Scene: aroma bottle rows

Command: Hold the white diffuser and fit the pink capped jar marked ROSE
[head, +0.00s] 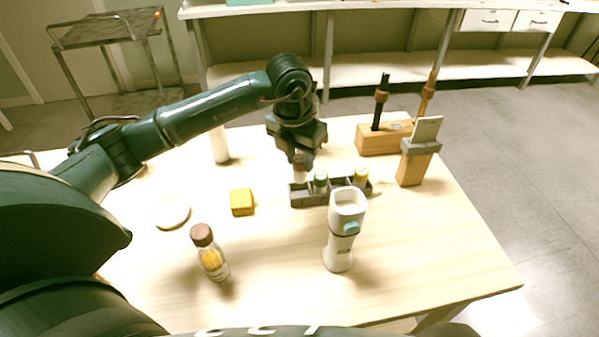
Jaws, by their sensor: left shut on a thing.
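The white diffuser (338,246) stands upright on the table, with an open top and a teal part on its front. Behind it is a dark grey rack (310,199) with compartments. My left gripper (299,154) points down over the rack's left end, shut on a small jar with a dull pinkish-brown cap (299,168). Its label cannot be read, and I cannot tell whether its base is still inside the rack. A green-capped jar (320,180) and a yellow-capped jar (361,175) sit in the rack. My right gripper is not in view.
A brown-capped bottle (212,257), a yellow block (241,202) and a white round dish (172,212) are on the left. A white cylinder (219,146) stands behind. Wooden holders (377,143) are at the back right. The front right tabletop (430,255) is clear.

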